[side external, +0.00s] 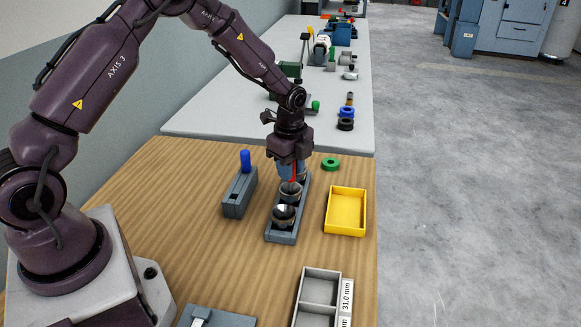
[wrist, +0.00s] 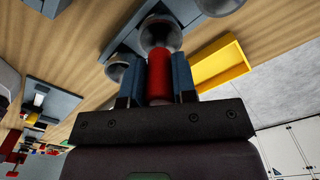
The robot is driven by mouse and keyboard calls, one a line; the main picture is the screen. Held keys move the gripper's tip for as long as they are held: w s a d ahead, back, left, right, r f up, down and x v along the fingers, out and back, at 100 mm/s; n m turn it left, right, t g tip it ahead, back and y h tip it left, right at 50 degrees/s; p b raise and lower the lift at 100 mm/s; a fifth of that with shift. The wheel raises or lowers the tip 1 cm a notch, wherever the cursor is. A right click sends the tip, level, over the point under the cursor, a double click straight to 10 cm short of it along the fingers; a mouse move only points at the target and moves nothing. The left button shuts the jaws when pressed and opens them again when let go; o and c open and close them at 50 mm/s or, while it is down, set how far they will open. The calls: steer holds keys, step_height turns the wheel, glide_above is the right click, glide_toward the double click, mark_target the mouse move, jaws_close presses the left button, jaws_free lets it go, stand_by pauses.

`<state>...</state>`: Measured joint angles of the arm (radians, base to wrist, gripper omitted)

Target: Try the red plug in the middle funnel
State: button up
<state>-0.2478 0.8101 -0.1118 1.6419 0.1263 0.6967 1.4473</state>
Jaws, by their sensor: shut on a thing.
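My gripper (side external: 292,176) is shut on the red plug (wrist: 160,76), with one blue finger on each side of it. The red plug also shows as a narrow red strip in the side view (side external: 293,174). A grey rack (side external: 281,237) holds metal funnels in a row. The plug points down at the middle funnel (side external: 290,193), its end at or just above the mouth; I cannot tell whether it is inside. The middle funnel is behind the plug's end in the wrist view (wrist: 157,31). The near funnel (side external: 283,215) is empty. The far funnel is mostly hidden by my gripper.
A grey block (side external: 238,196) with an upright blue plug (side external: 245,161) stands left of the rack. An empty yellow tray (side external: 346,212) is to the right, with a green ring (side external: 331,164) behind it. A compartmented grey box (side external: 318,291) lies at the front.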

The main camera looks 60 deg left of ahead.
steer(key=shift+f, duration=0.4)
stand_by(1.3)
steer(key=shift+r, duration=0.45)
steer(key=shift+r, duration=2.6)
